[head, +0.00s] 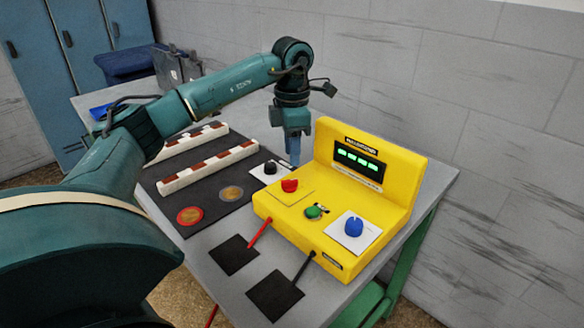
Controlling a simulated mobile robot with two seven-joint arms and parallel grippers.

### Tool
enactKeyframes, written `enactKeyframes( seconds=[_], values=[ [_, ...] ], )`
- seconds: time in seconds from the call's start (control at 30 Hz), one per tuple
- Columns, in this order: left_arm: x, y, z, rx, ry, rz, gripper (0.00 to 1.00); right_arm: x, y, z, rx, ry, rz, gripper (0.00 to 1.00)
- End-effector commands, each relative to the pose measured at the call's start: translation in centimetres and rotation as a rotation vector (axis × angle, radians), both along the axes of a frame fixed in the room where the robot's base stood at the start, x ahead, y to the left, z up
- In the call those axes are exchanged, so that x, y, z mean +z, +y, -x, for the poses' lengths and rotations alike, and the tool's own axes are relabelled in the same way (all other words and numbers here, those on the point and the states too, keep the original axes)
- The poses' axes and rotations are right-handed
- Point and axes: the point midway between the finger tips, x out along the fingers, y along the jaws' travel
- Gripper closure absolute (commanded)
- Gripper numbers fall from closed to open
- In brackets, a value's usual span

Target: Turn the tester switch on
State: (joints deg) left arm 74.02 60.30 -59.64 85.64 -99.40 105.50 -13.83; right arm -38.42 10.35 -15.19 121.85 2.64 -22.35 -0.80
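The yellow tester (398,185) stands on the table, with a display (358,159) showing green lit segments. Its top carries a red knob (289,185), a green round button (313,212) and a blue knob (354,226) on a white plate. A black knob (270,168) on a white plate sits just left of the tester. I cannot tell which control is the switch. My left gripper (294,160) points down behind the red knob, by the tester's left end, apart from the knobs. Its fingers show nearly edge-on, so their opening is unclear. My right gripper is out of view.
Red and black probes lead from the tester to black pads (234,255) (275,295) on the grey table. A dark mat (214,212) holds two brown-and-white strips and two round discs. A wall (440,80) stands close behind; blue lockers (75,45) are at the far left.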

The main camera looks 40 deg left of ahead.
Motion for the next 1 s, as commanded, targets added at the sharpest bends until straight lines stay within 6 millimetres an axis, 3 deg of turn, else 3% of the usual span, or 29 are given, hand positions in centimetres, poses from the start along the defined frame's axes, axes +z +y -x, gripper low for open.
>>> enactKeyframes(
  seconds=[0.1,0.3,1.0],
  values=[
    [2.7,0.0,-0.1,0.001,-0.004,0.001,0.68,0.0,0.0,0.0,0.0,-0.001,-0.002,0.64],
    [5.4,0.0,0.0,0.0,-0.002,0.0,0.68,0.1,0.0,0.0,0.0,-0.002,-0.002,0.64],
    [6.1,0.0,0.0,0.0,0.0,0.0,0.68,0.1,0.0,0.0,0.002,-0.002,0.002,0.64]
  ],
)
